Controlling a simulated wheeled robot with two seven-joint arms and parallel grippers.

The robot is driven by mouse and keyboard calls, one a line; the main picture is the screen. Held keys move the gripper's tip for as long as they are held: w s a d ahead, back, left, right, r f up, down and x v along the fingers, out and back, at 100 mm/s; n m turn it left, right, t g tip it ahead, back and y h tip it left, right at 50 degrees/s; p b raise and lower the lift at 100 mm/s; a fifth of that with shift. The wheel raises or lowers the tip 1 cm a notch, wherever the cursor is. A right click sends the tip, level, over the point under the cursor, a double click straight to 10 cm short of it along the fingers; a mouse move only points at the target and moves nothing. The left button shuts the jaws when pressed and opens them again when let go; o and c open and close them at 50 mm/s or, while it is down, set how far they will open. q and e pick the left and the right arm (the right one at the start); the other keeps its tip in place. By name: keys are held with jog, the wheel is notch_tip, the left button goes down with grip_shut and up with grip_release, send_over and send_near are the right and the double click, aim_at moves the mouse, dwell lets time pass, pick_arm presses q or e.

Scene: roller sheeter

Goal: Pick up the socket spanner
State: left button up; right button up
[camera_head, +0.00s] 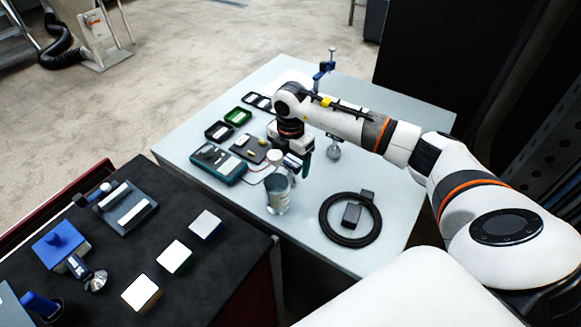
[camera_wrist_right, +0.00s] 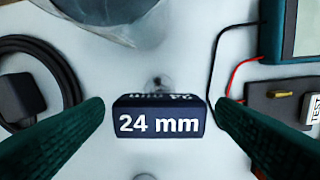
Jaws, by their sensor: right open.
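In the right wrist view, a dark blue block marked "24 mm" (camera_wrist_right: 159,121), which looks like the labelled end of the socket spanner, is between the two green fingers. My right gripper (camera_wrist_right: 160,108) is open, with a narrow gap visible on each side of the block. The rest of the spanner under the block is mostly hidden. In the head view my right gripper (camera_head: 305,165) is over the middle of the pale table, and its wrist hides the block. My left gripper is not in view.
A blue clamp-like tool (camera_head: 323,74) stands at the back. The black bench (camera_head: 190,290) holds several blocks.

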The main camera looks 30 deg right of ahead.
jog(key=shift+f, duration=0.95)
jog(key=c, duration=1.2)
